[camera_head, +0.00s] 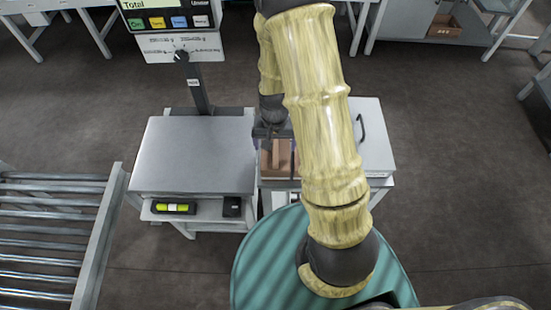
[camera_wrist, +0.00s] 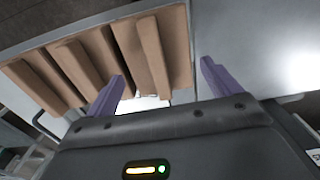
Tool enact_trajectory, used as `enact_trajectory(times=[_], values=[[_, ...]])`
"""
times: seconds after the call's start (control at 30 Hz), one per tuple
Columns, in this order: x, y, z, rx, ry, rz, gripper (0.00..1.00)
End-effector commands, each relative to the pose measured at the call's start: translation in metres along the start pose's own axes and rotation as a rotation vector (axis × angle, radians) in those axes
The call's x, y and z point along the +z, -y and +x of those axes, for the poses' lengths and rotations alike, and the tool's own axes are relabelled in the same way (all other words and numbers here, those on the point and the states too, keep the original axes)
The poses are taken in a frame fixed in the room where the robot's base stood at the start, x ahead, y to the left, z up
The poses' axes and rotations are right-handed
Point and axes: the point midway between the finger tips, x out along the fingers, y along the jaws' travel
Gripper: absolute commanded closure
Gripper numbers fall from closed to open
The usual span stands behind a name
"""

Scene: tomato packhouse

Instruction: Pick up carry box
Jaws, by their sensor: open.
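The carry box (camera_head: 269,162) is brown and stands on a light stand just right of the scale. My arm hides part of it in the head view. In the wrist view the box (camera_wrist: 110,42) fills the upper left, with several upright brown walls or slats. My gripper (camera_wrist: 162,80) is open, its two purple fingers spread apart with nothing held between them. One brown upright (camera_wrist: 153,55) lies between the finger directions, beyond the tips. I cannot tell whether a finger touches it. In the head view my gripper (camera_head: 272,133) is at the box's far side, mostly hidden.
A scale with a grey platform (camera_head: 192,155) and a display post (camera_head: 198,90) stands close left of the box. A light cabinet top with a dark handle (camera_head: 361,133) is close right. A roller conveyor (camera_head: 45,230) is at left.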

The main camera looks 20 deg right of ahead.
Motion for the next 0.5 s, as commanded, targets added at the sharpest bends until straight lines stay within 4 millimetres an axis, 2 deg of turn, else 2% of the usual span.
enact_trajectory(times=[0.3, 0.5], values=[[0.0, 0.0, 0.002, 0.0, 0.001, 0.0, 0.11], [0.003, -0.002, 0.022, 0.001, 0.005, 0.001, 0.11]])
